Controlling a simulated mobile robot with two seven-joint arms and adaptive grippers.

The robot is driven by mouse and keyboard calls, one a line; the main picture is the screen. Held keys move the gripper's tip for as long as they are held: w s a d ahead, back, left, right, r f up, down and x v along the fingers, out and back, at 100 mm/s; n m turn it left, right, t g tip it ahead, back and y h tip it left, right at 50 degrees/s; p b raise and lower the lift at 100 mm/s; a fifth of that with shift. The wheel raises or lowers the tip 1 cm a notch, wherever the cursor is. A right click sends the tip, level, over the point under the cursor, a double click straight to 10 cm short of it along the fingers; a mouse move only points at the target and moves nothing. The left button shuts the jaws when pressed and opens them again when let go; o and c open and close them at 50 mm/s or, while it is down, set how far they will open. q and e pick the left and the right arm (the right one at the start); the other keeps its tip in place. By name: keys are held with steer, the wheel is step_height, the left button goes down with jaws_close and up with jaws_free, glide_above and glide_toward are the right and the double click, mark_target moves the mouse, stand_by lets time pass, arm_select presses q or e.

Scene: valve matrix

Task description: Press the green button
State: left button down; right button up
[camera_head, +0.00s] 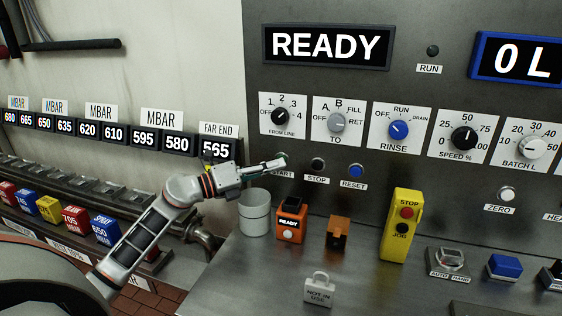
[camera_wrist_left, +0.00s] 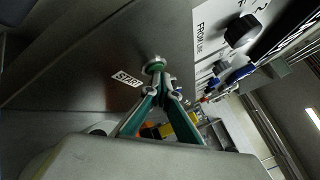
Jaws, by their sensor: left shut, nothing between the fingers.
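My left gripper (camera_head: 272,164) is shut and empty, reaching right to the grey panel just above the START label (camera_head: 283,174). In the left wrist view its green-sided fingers (camera_wrist_left: 161,80) come together at a round, silver-rimmed button (camera_wrist_left: 154,63) beside the START label (camera_wrist_left: 127,79). The fingertips cover part of this button, so its colour is hard to make out. They are touching it or very close to it; I cannot tell which. In the head view the button is largely hidden by the fingertips. My right gripper is not in view.
The black STOP button (camera_head: 317,164) and blue RESET button (camera_head: 355,170) sit to the right. The FROM LINE knob (camera_head: 279,116) is above. A grey cylinder (camera_head: 255,212), an orange READY box (camera_head: 290,220) and a yellow STOP/JOG box (camera_head: 401,226) stand below on the ledge.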

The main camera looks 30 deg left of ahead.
arm_select(q)
steer(key=shift+w, duration=0.15)
stand_by(0.5)
steer(key=shift+s+d+p, duration=0.15)
steer(key=shift+s+p, duration=0.25)
steer(key=shift+s, duration=0.45)
steer(key=s+p, duration=0.1)
steer(key=s, duration=0.1)
steer(key=s+d+p, duration=0.1)
steer(key=s, duration=0.2)
steer(key=shift+d, duration=0.1)
stand_by(1.4)
